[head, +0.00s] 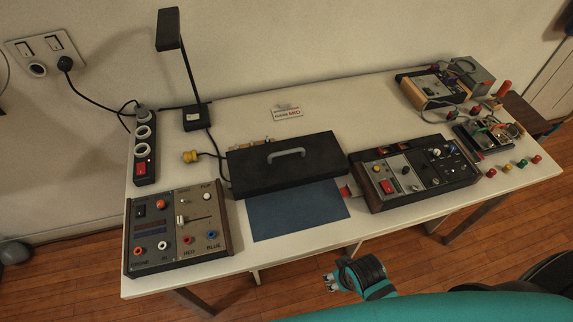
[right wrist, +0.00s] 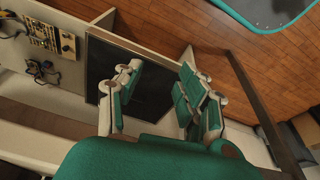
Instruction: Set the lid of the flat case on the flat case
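A black flat case shape with a grey handle, its lid (head: 255,171) on top, sits at the middle of the table. I cannot tell how much of the flat case lies under the lid, as its inside is hidden. Small yellowish pieces (head: 262,143) show just behind its back edge. My right gripper (head: 329,283) is in front of the table, below its front edge and apart from the lid. In the right wrist view my right gripper (right wrist: 158,92) has its fingers spread with nothing between them. My left gripper is not in view.
A blue mat (head: 296,214) lies bare in front of the lid. A wood-sided control box (head: 176,228) stands left, a dark control panel (head: 417,172) right. A desk lamp (head: 196,117) and a power strip (head: 145,148) stand at the back left. Several devices fill the right end.

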